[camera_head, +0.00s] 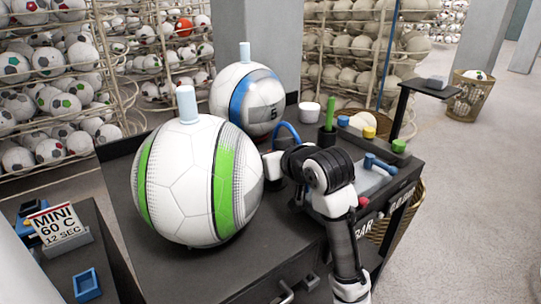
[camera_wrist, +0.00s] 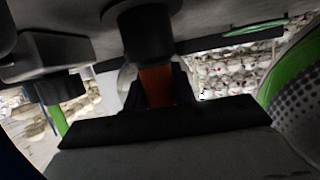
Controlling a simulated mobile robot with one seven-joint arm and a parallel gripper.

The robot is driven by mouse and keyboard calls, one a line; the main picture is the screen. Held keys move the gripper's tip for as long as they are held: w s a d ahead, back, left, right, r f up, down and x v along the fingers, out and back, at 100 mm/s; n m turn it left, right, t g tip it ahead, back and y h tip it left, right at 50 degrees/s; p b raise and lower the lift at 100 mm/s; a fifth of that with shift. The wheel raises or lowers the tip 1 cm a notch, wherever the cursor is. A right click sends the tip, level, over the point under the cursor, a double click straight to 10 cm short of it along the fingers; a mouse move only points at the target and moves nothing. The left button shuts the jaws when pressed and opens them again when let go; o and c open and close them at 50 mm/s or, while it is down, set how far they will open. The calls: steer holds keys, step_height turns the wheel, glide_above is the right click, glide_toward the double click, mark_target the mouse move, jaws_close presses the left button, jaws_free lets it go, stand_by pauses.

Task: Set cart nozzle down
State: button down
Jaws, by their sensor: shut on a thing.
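The wrist view looks upside down. In it my gripper (camera_wrist: 160,98) is shut on an orange upright piece (camera_wrist: 157,84), which I take to be the cart nozzle. The piece meets a black round holder (camera_wrist: 147,38) on the cart top; I cannot tell whether it is fully seated. In the head view my wrist and arm hide the fingers and the orange piece. A green upright nozzle (camera_head: 328,114) stands in a black base beside my wrist, and it also shows in the wrist view (camera_wrist: 58,121). The dark cart (camera_head: 265,272) carries all this.
A green-striped ball (camera_head: 190,185) and a blue-striped ball (camera_head: 247,98), both with pale blue tops, stand left of my wrist. A blue hose loop (camera_head: 290,127) rises behind it. A "MINI 60 C" sign (camera_head: 60,225) stands front left.

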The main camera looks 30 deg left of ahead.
steer(key=shift+f, duration=0.15)
steer(key=c, duration=1.1)
jaws_free()
steer(key=shift+c, duration=0.2)
steer(key=shift+d+r, duration=0.1)
steer(key=shift+r, duration=0.15)
steer(key=b+v, duration=0.1)
steer(key=v, duration=1)
steer(key=shift+s+d, duration=0.25)
steer(key=shift+d, duration=0.05)
steer(key=shift+r, duration=0.1)
